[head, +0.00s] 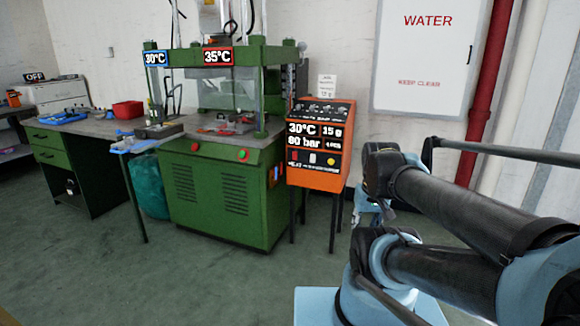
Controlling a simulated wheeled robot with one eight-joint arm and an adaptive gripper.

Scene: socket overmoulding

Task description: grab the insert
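I cannot pick out the insert for certain at this size. Small items lie in and around a blue tray (63,118) on the workbench at the left, too small to name. A dark metal block or tray (159,131) sits at the left edge of the green press (220,195), beside a small blue side table (133,147). Small red and grey parts (228,125) lie on the press bed. My arm fills the right side, with its links folded. My gripper cannot be made out; the arm's links may hide it.
A red bin (127,110) stands on the workbench (95,125). An orange control box (320,143) on thin legs stands right of the press. A teal bag or bin (150,186) sits under the side table. The green floor (130,285) in front is clear.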

